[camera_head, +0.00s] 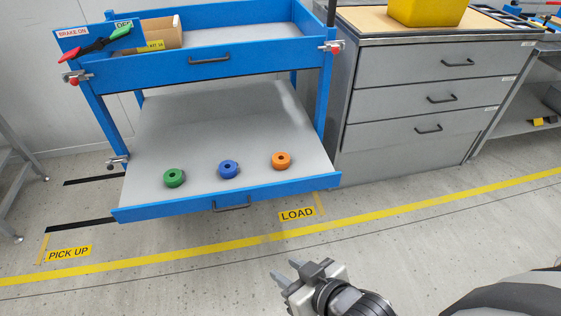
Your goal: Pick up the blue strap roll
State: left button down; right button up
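The blue strap roll (229,169) lies flat on the grey lower shelf (215,118) of a blue cart. A green roll (174,178) lies to its left and an orange roll (281,160) to its right, both apart from it. My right gripper (286,272) is low in the picture, in front of the cart and well away from the rolls. Its two fingers stand apart with nothing visible between them. My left gripper does not show.
The shelf has a blue front edge with a handle (231,205). A grey drawer cabinet (425,85) stands to the right. The floor in front is clear.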

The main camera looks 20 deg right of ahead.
aim_at(229, 169)
jog(key=z, duration=1.3)
jog(key=i, duration=1.1)
jog(key=u, duration=2.55)
